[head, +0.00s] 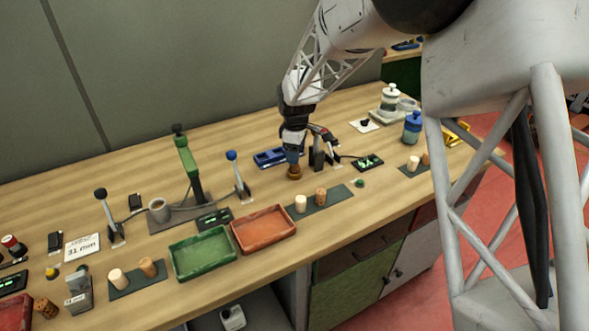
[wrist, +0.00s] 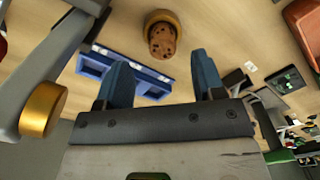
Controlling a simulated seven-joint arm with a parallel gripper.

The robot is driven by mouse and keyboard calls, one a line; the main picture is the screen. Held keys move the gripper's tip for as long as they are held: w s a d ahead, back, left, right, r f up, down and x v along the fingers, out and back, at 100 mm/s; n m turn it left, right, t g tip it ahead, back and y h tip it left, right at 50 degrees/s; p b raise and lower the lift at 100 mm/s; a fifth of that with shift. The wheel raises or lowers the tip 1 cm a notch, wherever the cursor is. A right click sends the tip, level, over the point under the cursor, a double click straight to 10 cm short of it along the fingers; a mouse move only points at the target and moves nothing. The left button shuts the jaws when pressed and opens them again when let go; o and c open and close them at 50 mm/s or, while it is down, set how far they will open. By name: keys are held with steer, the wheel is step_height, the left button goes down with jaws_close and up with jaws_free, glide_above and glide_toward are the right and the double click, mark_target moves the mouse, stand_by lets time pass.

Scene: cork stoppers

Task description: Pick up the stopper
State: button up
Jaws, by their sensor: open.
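A brown speckled cork stopper (wrist: 162,42) sits in or on a round brass-coloured piece (wrist: 163,17) on the wooden table; I cannot tell exactly how it is seated. In the head view the brass piece (head: 294,175) shows directly below my gripper (head: 292,156), which largely hides the stopper there. In the wrist view my gripper (wrist: 163,64) has its two blue fingers spread wide, with nothing between them. The stopper appears just beyond the fingertips, roughly centred between them and apart from them.
A blue tray (head: 268,159) lies just left of my gripper, and a black-handled lever device (head: 318,152) stands close on its right. A dark mat (head: 335,195) holds a pale and a brown stopper in front. Orange (head: 290,236) and green (head: 176,277) trays lie front left.

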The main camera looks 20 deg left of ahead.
steer(key=shift+s+a+f, duration=0.15)
steer(key=shift+f, duration=2.45)
steer(key=c, duration=1)
steer(key=shift+c, duration=0.2)
steer(key=shift+r, duration=0.1)
steer(key=shift+r, duration=4.9)
